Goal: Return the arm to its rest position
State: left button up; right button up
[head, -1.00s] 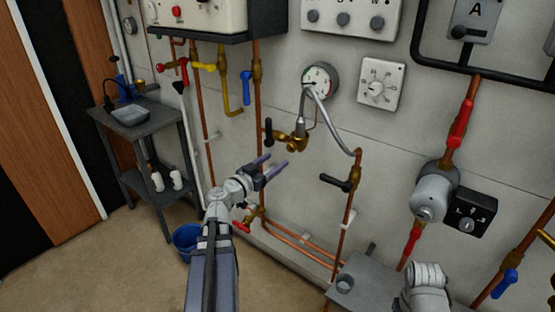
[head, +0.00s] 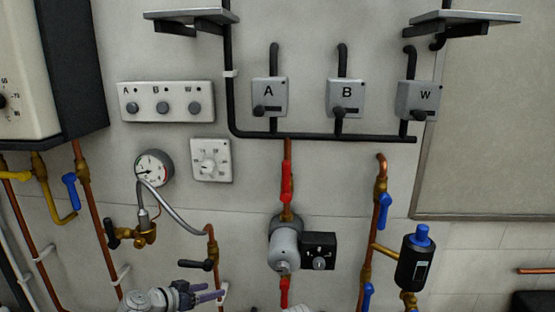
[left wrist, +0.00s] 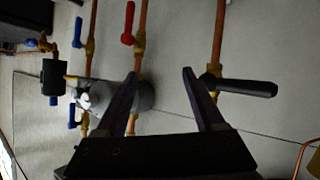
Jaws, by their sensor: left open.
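My left gripper (head: 208,295) shows at the bottom edge of the head view, with its fingers pointing right. It is open, and nothing shows between its fingers. In the left wrist view the two dark fingers (left wrist: 158,82) stand apart. A black-handled valve lever (left wrist: 245,87) shows just beyond the right finger there; I cannot tell whether they touch. In the head view this black lever (head: 195,264) is just above the gripper. Most of my left arm is below the frame. My right gripper is not in view.
A grey pump (head: 284,247) with a black control box (head: 319,251) is on the wall right of the gripper. A pressure gauge (head: 155,168) with a grey hose (head: 180,212) is above left. Copper pipes run close by. A black canister (head: 413,262) is farther right.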

pick_arm(q)
jog(key=s+d+f+g+y+p, duration=0.1)
jog(key=s+d+f+g, duration=0.25)
jog(key=d, duration=0.25)
jog(key=s+d+f+g+y+p, duration=0.1)
jog(key=s+d+f+g, duration=0.15)
jog(key=s+d, duration=0.3)
jog(key=s+d+n+g+y+p, duration=0.1)
jog(key=s+d+g+y+p, duration=0.1)
jog(key=s+y, duration=0.4)
jog(key=shift+s+d+g+y+p, duration=0.3)
jog(key=shift+s+g+y+p, duration=0.15)
jog(key=shift+s+g, duration=0.9)
jog(key=shift+t, duration=0.25)
jog(key=shift+c, duration=0.2)
